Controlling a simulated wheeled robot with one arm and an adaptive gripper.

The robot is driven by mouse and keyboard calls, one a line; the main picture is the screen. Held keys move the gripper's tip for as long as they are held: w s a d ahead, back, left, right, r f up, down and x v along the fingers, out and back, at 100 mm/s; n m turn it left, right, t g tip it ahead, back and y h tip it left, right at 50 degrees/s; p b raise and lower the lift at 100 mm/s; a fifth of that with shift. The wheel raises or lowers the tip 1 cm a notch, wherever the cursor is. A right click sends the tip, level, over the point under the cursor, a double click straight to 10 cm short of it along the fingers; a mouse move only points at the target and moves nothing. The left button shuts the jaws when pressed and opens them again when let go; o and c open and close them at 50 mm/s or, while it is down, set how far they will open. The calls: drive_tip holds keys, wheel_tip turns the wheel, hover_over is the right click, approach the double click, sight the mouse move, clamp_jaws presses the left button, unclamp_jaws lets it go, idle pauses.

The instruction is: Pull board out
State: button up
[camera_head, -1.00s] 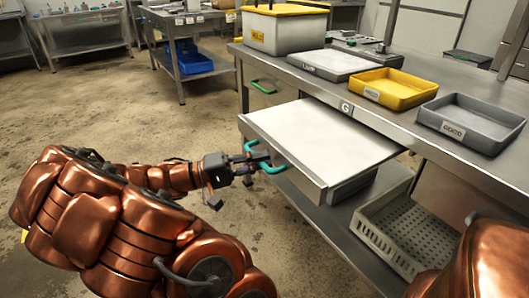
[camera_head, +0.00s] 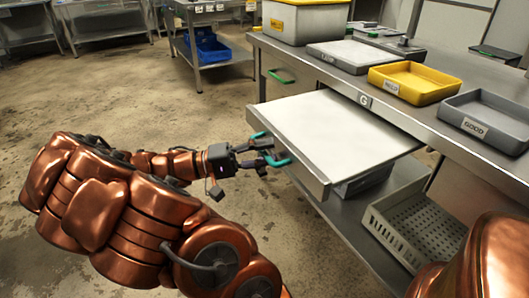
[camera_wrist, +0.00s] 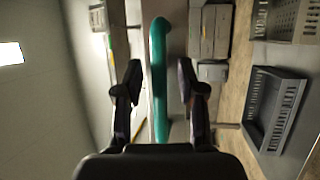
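The board (camera_head: 335,135) is a flat white-topped slab with a grey metal front edge. In the head view it sticks well out of the bench front below label G, and its back end is under the worktop. Its teal handle (camera_head: 281,162) is on the front edge; the middle is hidden behind my gripper (camera_head: 266,156). In the wrist view the handle (camera_wrist: 158,70) runs upright between the two dark fingers of my gripper (camera_wrist: 158,78). The fingers are apart, with a visible gap on each side of the handle.
The steel bench (camera_head: 440,125) carries a yellow tray (camera_head: 413,84), a grey tray (camera_head: 488,118) and a yellow-rimmed bin (camera_head: 305,22). A perforated crate (camera_head: 415,225) stands on the shelf below. A green-handled drawer (camera_head: 281,76) is left of the board. Floor at left is open.

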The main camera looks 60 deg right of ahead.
drive_tip(key=shift+w, duration=0.1)
drive_tip(key=v, duration=1.2)
idle(0.5)
drive_tip(key=s+a+r+n+t+y+p, duration=0.5)
drive_tip(key=s+r+p, duration=0.4)
drive_tip(key=r+p, duration=0.4)
drive_tip(key=s+a+r+n+t+y+p, duration=0.1)
drive_tip(key=a+r+n+t+y+p, duration=0.1)
drive_tip(key=a+r+t+p, duration=0.3)
drive_tip(key=s+a+r+n+t+y+p, duration=0.1)
drive_tip(key=a+r+n+t+y+p, duration=0.2)
drive_tip(key=a+p, duration=1.1)
wheel_tip(320, 180, up, 3)
drive_tip(key=shift+s+a+f+n+t+y, duration=0.3)
drive_tip(key=shift+a+n+t, duration=0.1)
drive_tip(key=shift+n+t, duration=0.75)
drive_tip(key=shift+d, duration=0.15)
